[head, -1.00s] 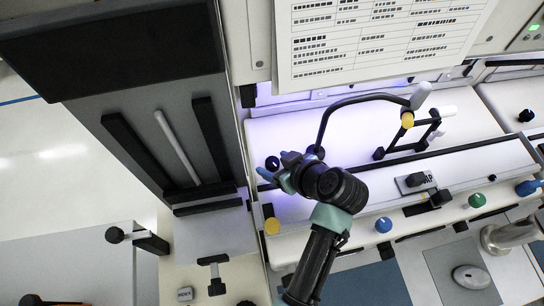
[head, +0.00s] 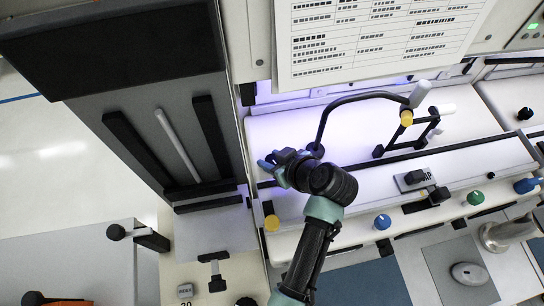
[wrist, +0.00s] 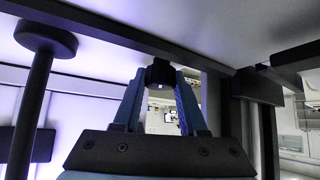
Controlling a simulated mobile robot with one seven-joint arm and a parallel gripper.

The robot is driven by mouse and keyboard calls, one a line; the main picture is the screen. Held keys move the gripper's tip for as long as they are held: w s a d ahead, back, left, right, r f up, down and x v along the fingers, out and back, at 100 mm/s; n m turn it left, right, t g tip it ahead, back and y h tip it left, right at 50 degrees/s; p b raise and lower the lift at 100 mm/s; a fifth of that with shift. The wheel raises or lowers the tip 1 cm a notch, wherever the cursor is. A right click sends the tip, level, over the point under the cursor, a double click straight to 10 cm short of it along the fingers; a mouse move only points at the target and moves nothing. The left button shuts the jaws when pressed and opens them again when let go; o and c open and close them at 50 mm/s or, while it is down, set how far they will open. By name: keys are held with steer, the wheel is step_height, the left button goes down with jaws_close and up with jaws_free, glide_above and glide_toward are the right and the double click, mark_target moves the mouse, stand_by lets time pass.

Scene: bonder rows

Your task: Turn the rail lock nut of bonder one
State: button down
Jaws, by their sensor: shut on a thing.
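My gripper (head: 268,163) is at the left end of the white bonder (head: 440,170), reaching in from the front. In the wrist view my gripper (wrist: 160,82) has both blue fingers closed on a small dark nut (wrist: 160,71) just under a dark rail (wrist: 115,28). I take this to be the rail lock nut. In the head view the nut is hidden by my fingers. I cannot tell how far it is turned.
A curved black arm (head: 345,100) with a grey handle (head: 420,94) rises right of my gripper. A yellow knob (head: 271,223) and a blue knob (head: 382,222) sit along the front. In the wrist view a dark round-topped post (wrist: 45,40) stands close at left.

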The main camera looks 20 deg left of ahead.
steer(key=shift+s+r+m+t+h+p, duration=0.15)
steer(key=shift+m+t+h+p, duration=0.45)
steer(key=shift+m, duration=0.4)
steer(key=shift+m+t+h+p, duration=0.5)
steer(key=shift+m+t+h, duration=0.2)
steer(key=shift+m, duration=0.6)
steer(key=shift+c, duration=2.2)
jaws_free()
steer(key=b+v, duration=0.2)
steer(key=v, duration=1)
steer(key=shift+s+d+r, duration=0.15)
steer(key=shift+s+d, duration=0.05)
steer(key=shift+d, duration=0.05)
